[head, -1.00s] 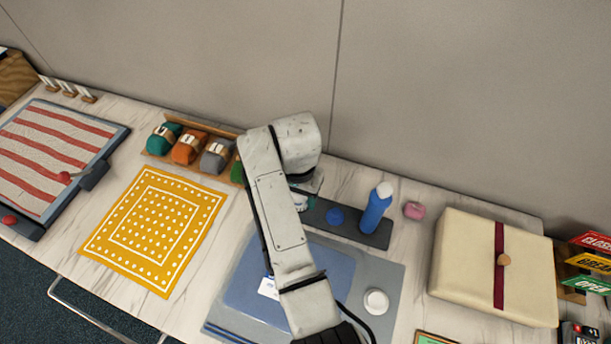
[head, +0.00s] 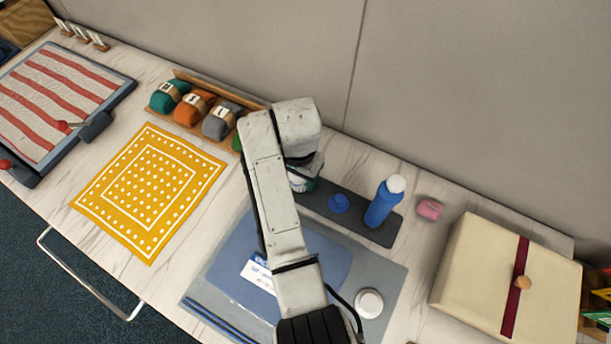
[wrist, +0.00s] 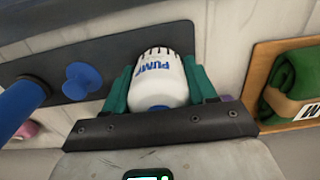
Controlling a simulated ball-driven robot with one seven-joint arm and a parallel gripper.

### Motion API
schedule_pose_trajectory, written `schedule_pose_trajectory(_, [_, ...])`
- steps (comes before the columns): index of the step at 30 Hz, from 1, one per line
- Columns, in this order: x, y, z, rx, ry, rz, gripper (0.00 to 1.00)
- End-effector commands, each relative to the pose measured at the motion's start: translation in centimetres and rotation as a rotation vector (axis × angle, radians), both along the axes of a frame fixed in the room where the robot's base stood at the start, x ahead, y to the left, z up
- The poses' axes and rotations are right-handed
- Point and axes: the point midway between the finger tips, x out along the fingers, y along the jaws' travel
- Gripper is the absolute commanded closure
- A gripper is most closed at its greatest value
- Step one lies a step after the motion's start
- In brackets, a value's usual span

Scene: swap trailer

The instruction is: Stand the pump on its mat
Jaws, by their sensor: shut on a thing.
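The pump (wrist: 160,82) is a white cylinder with blue "PUMP" lettering and black marks, in the middle of the wrist view. My gripper (wrist: 162,85) is shut on it, a green finger on each side. In the head view my arm hides most of the gripper (head: 303,178) and the pump. The dark grey mat (head: 372,229) lies along the wall side of the table; it also shows in the wrist view (wrist: 121,51). The pump is at the mat's left end in the head view. I cannot tell whether its base touches the mat.
A blue knob-like piece (head: 339,203) and a blue bottle with a white cap (head: 384,202) stand on the mat. A pink object (head: 430,208) and a cream box (head: 490,270) are to the right. Rolled cloths in a wooden tray (head: 222,122) stand close on the left.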

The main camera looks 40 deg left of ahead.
Motion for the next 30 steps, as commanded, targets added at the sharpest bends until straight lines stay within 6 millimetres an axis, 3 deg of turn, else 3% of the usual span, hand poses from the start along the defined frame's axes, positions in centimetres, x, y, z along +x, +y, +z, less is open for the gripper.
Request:
schedule_pose_trajectory(5, [0.0, 0.0, 0.0, 0.0, 0.0, 0.0, 0.89])
schedule_pose_trajectory(6, [0.0, 0.0, -0.1, -0.001, 0.001, 0.0, 0.42])
schedule_pose_trajectory(13, [0.0, 0.0, 0.0, 0.0, 0.0, 0.0, 0.2])
schedule_pose_trajectory(23, [0.1, 0.0, 0.3, 0.001, -0.001, 0.0, 0.18])
schedule_pose_trajectory(30, [0.1, 0.1, 3.9, 0.005, -0.004, 0.0, 0.18])
